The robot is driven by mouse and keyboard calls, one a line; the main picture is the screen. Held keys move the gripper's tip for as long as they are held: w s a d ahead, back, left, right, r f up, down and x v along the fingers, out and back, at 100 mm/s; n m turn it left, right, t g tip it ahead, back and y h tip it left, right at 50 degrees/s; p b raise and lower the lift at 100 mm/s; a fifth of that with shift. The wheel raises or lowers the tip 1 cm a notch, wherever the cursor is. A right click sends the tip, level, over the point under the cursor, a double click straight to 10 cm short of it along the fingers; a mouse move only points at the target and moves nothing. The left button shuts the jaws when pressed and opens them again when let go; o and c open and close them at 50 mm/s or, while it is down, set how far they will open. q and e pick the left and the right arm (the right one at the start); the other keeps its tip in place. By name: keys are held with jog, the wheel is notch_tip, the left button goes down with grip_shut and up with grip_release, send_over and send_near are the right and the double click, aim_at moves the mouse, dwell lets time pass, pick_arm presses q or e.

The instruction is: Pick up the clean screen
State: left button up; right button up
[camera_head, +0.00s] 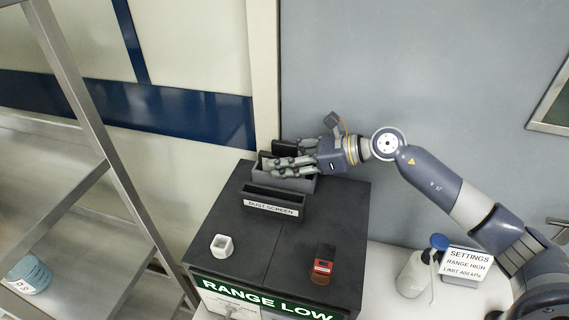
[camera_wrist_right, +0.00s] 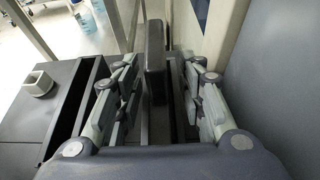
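A dark upright slab (camera_head: 264,158), probably the screen, stands in the rear grey holder (camera_head: 300,186) on top of the black cabinet. I cannot tell from its look whether it is clean. In the right wrist view the slab (camera_wrist_right: 155,62) stands between the fingers, with a gap on each side. My right gripper (camera_head: 280,167) reaches in from the right at the rear holder; its fingers are spread around the slab, not closed on it. They hide part of the holder. A front holder (camera_head: 274,202) labelled "DUST SCREEN" looks empty. My left gripper is not in view.
The black cabinet top (camera_head: 262,235) also carries a small white square cup (camera_head: 222,246) and a red-and-black block (camera_head: 322,266). A bottle (camera_head: 413,275) and a settings sign (camera_head: 467,265) stand at right. A metal shelf (camera_head: 75,190) is at left; walls are close behind.

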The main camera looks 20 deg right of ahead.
grip_shut()
jog(key=shift+r, duration=0.15)
